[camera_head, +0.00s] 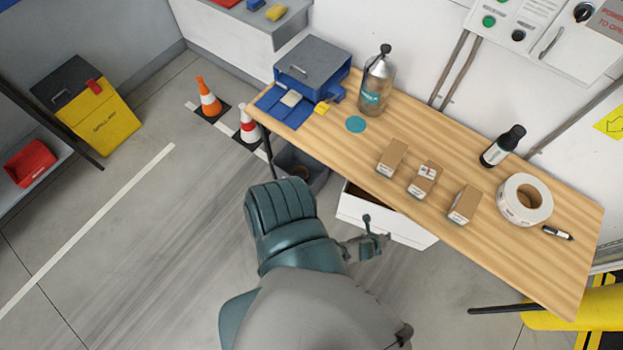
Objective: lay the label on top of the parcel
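Three small brown cardboard parcels stand apart in a row on the wooden table: a left parcel (391,158), a middle parcel (424,180) and a right parcel (464,204). The middle one has a white patch with red marks on top. I cannot tell if this patch is a loose label. A grey and dark gripper, apparently my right gripper (374,243), is below the table edge, apart from the parcels. Its fingers are too small to read. My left gripper is not seen.
On the table (325,150) are a clear bottle (376,82), a teal disc (356,124), a black bottle (502,146), a white tape roll (524,200) and a marker (558,233). Cones (208,97) stand left.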

